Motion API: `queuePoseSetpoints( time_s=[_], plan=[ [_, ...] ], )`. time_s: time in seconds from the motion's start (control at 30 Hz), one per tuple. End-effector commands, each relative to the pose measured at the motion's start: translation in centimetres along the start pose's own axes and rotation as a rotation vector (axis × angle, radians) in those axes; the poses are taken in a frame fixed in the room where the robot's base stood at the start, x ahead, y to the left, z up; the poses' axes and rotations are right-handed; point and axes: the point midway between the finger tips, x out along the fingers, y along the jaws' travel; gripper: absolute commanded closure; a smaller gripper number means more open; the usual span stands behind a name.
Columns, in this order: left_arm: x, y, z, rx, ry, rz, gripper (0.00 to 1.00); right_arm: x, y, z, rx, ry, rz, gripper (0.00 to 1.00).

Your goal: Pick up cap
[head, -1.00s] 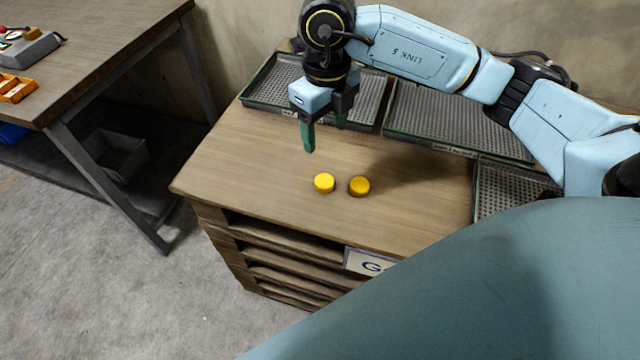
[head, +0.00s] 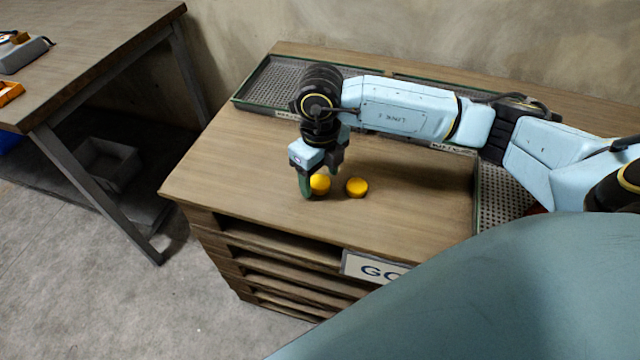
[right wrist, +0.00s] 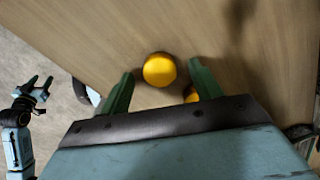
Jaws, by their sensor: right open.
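Two round yellow caps lie on the wooden top of the counter, the left cap (head: 321,184) and the right cap (head: 357,187). My right gripper (head: 319,185) is open and low over the left cap, with one finger partly covering it. In the right wrist view, the left cap (right wrist: 159,70) shows in the gap between the open fingers (right wrist: 162,82). The right cap (right wrist: 191,95) is partly hidden there by the gripper body. My left gripper (right wrist: 38,82) shows at the left of the right wrist view, fingers apart and empty.
Perforated trays with green rims (head: 246,101) line the back of the counter, and another tray (head: 490,200) is at its right. A sign (head: 372,268) is on the front edge. A separate table (head: 90,60) stands at the left. The counter's left front is clear.

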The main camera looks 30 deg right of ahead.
Motion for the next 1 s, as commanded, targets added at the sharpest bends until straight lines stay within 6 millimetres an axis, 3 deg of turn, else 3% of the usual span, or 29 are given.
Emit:
queuePoseSetpoints(
  time_s=[0.1,0.33,0.7,1.0],
  plan=[
    [-0.37,-0.06,-0.37,-0.002,0.004,-0.001,0.5,0.89,0.01,-0.03,0.0,0.002,0.0,0.36],
    [-0.47,-0.08,-0.41,-0.002,0.003,-0.001,0.5,0.89,0.01,-0.01,0.0,0.0,0.0,0.36],
    [-0.46,-0.05,-0.4,-0.002,0.003,-0.001,0.5,0.86,0.01,0.0,0.0,0.0,0.0,0.84],
    [-0.52,-0.04,-0.42,-0.001,0.004,-0.001,0.5,0.68,0.0,0.02,0.0,-0.001,0.0,0.84]
  ],
)
